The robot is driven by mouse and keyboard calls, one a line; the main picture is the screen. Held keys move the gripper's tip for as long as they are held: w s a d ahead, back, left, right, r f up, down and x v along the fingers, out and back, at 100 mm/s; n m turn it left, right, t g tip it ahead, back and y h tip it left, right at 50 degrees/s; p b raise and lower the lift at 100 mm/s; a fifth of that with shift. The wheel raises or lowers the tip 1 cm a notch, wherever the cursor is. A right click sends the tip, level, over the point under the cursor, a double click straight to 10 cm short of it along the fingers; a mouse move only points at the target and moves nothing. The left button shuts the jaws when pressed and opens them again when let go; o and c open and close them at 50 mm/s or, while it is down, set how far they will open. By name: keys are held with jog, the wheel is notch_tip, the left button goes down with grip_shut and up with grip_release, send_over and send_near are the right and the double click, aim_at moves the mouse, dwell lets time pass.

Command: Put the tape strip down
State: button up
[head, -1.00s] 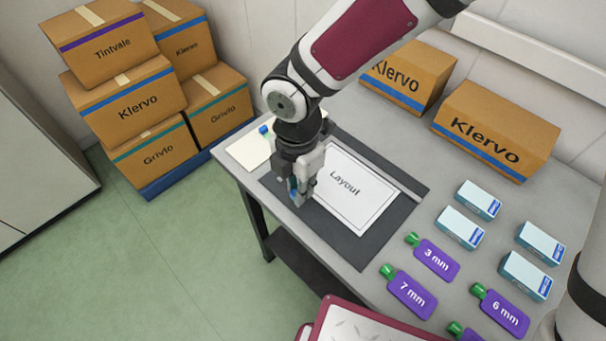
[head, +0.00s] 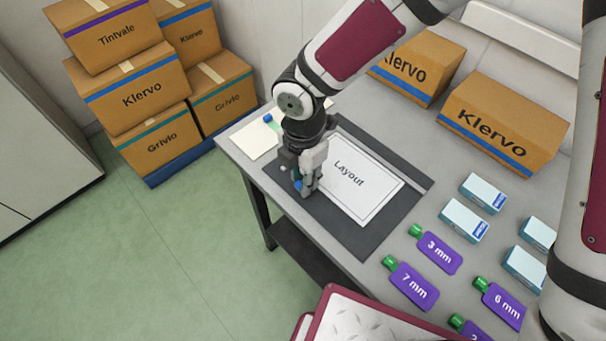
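My gripper (head: 304,188) points down over the left part of the dark mat (head: 362,243), beside the white Layout sheet (head: 352,176). A small blue end of the tape strip (head: 298,185) shows at its fingertips, and the fingers look closed on it. The rest of this strip is mostly hidden by the fingers. I cannot tell whether it touches the mat. A pale sheet (head: 250,142) lies behind, at the table's left corner, with another blue-ended green strip (head: 268,118) on it, partly hidden by my arm.
Klervo cartons (head: 500,125) line the back. Stacked cartons (head: 160,150) stand on the floor at left. The table's front edge is close to my gripper.

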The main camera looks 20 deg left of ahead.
jog(key=shift+r, duration=0.1)
notch_tip(320, 180, up, 12)
jog(key=p, duration=0.1)
dwell(0.6)
jog(key=shift+r, duration=0.1)
jog(key=w+d+r+m+t+h, duration=0.1)
jog(key=d+r+m, duration=0.6)
jog(key=d, duration=0.4)
jog(key=w+d+r+m+t+h, duration=0.1)
jog(key=d+r+m, duration=0.3)
jog(key=d+m, duration=0.55)
jog(key=s+d+r+m+t+y, duration=0.1)
jog(key=s+d+r+m, duration=0.1)
jog(key=s+d+m, duration=0.3)
jog(key=s+d+r+m+t+y, duration=0.1)
jog(key=s+d+r+m, duration=0.2)
jog(key=d+m, duration=0.6)
jog(key=s+m, duration=0.1)
jog(key=s, duration=0.1)
jog(key=shift+s, duration=0.3)
